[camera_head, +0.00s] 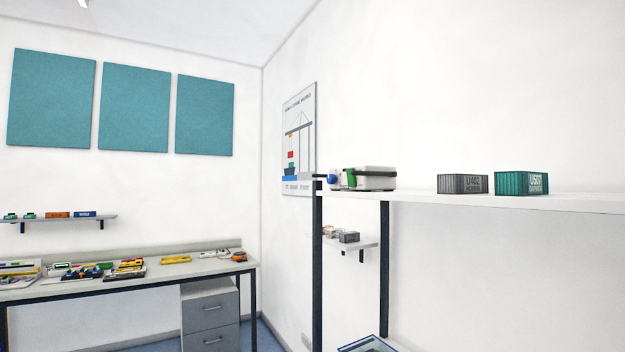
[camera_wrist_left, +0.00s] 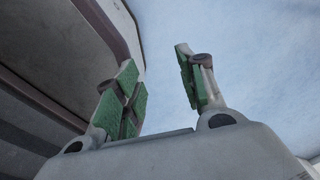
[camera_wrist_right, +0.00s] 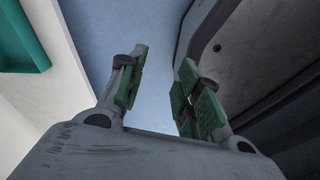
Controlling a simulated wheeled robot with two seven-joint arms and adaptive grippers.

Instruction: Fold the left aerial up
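I cannot make out any aerial in these frames. Small devices and models lie on the workbench (camera_head: 150,282) at the left of the head view, too small to tell apart. My left gripper (camera_wrist_left: 156,62) shows in the left wrist view, its green-padded fingers apart with nothing between them. My right gripper (camera_wrist_right: 164,62) shows in the right wrist view, also open and empty. Neither gripper shows in the head view, and neither touches any object.
A high white shelf (camera_head: 450,197) at the right carries a white-and-green device (camera_head: 365,178), a grey container (camera_head: 462,184) and a teal container (camera_head: 522,183). Grey drawers (camera_head: 210,318) stand under the workbench. A wall shelf (camera_head: 60,219) hangs above it. Blue floor lies below both grippers.

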